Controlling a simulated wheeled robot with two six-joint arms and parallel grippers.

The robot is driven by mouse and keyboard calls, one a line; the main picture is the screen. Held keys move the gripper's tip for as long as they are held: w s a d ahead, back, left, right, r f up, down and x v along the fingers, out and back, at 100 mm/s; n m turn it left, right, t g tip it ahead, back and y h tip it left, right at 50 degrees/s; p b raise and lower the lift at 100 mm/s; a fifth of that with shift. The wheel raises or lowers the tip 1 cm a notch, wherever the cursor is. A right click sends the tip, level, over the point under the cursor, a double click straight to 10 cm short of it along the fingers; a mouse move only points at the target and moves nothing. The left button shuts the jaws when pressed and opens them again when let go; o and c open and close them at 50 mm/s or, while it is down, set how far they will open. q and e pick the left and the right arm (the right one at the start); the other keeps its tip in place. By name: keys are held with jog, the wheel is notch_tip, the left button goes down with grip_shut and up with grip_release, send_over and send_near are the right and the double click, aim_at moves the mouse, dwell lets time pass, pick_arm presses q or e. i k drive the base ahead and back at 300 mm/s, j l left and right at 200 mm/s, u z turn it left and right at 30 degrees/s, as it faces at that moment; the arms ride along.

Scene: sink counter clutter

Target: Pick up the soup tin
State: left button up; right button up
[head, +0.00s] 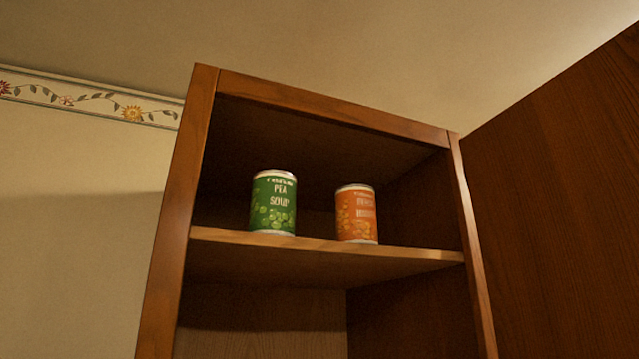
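A green tin labelled "PEA SOUP" (273,203) stands upright on the upper shelf of a wooden cabinet, left of the middle. An orange tin (357,215) stands upright to its right, with a gap between them; its label is too blurred to read surely. Both tins are near the shelf's front edge. Neither of my grippers shows in the head view.
The cabinet's shelf (320,248) has free room between, beside and behind the tins. The cabinet's left side post (178,220) and top rail (330,106) frame the opening. An open wooden door (560,200) stands on the right. The compartment below looks empty where visible.

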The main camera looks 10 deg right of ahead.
aim_at(273, 212)
jog(key=k+l+z, duration=0.65)
jog(key=k+l, duration=0.15)
